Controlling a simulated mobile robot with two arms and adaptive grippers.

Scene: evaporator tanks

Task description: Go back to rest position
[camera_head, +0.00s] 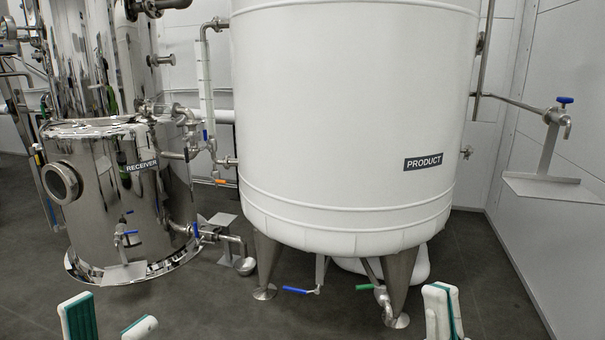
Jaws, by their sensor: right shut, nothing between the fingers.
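My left gripper (108,318) is at the bottom left edge of the head view. Its two white fingers with green pads stand apart, with nothing seen between them. My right gripper (442,309) is at the bottom edge, right of the middle. Its fingers are shut together and hold nothing. Both grippers appear in front of the tanks, with dark floor behind them. My arms behind the fingers are below the picture.
A large white tank marked PRODUCT (340,120) stands on metal legs, with blue (296,290) and green (364,287) valve handles beneath. A steel RECEIVER tank (115,195) stands left. A blue-handled tap (564,101) sits above a shelf (552,187) at right. Dark floor (200,310) is open in front.

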